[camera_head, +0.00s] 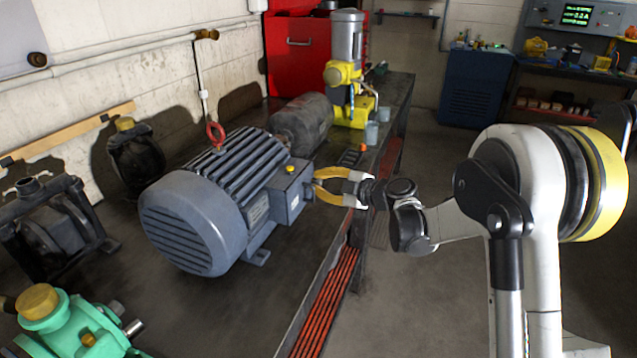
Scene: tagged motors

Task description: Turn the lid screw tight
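A large blue-grey finned motor (215,205) stands on the bench with a grey terminal box (287,190) on its right side. A small yellow knob or screw head (290,169) shows at the top of this box; I cannot tell whether it is the lid screw. My gripper (315,181) has yellow fingers and points left at the right side of the box. The fingers are apart with a visible gap and nothing seen between them. I cannot tell whether the tips touch the box.
A red lifting eye (215,133) stands on the motor. A dark motor (303,122) and a yellow-grey machine (345,65) stand behind it. A green pump (70,325) is at front left, and dark pumps line the wall. The floor right of the bench is clear.

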